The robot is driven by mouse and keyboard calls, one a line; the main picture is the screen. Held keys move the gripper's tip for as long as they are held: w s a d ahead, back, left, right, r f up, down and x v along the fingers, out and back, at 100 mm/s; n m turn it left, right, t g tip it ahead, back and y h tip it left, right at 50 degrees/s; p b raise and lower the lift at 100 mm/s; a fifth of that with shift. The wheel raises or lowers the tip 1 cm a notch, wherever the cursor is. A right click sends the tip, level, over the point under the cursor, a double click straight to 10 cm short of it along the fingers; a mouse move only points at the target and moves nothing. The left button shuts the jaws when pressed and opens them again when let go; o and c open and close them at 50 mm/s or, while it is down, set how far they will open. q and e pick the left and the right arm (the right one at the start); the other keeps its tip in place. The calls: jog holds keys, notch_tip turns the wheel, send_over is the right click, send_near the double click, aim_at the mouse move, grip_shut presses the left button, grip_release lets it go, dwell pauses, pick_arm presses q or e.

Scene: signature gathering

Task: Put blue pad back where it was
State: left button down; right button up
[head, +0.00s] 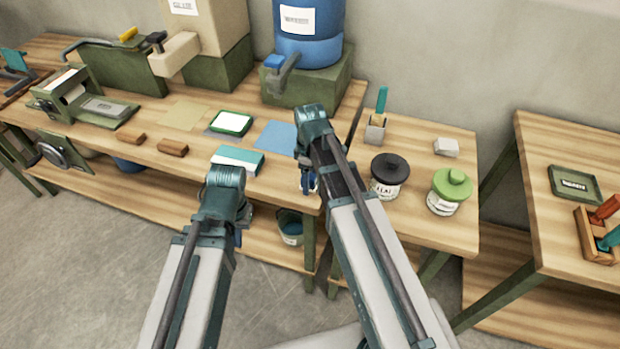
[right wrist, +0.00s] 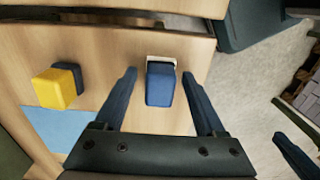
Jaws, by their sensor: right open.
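The blue pad (right wrist: 161,85), a small blue block on a thin white base, rests on the wooden table near its edge in the right wrist view. My right gripper (right wrist: 159,74) is open, with one finger on each side of the pad, apart from it. In the head view my right gripper (head: 307,181) hangs over the table's front edge and mostly hides the pad. My left gripper (head: 238,230) is near the table's front, its fingers largely hidden by its wrist.
A yellow block (right wrist: 57,87) with a dark base stands beside a blue sheet (right wrist: 65,126). A teal-and-white box (head: 238,160) lies near the front edge. Black-lidded (head: 388,178) and green-lidded (head: 450,192) jars stand at right. A bucket (head: 290,228) sits below.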

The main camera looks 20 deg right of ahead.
notch_tip(320, 180, up, 12)
jog(key=p, duration=1.1)
jog(key=s+a+m+h, duration=0.1)
jog(key=s+a+m, duration=0.6)
jog(key=s+a, duration=0.3)
jog(key=s, duration=0.4)
jog(key=shift+a, duration=0.4)
jog(key=shift+f, duration=0.1)
notch_tip(320, 180, down, 4)
jog(key=b, duration=0.3)
jog(key=shift+r, duration=0.25)
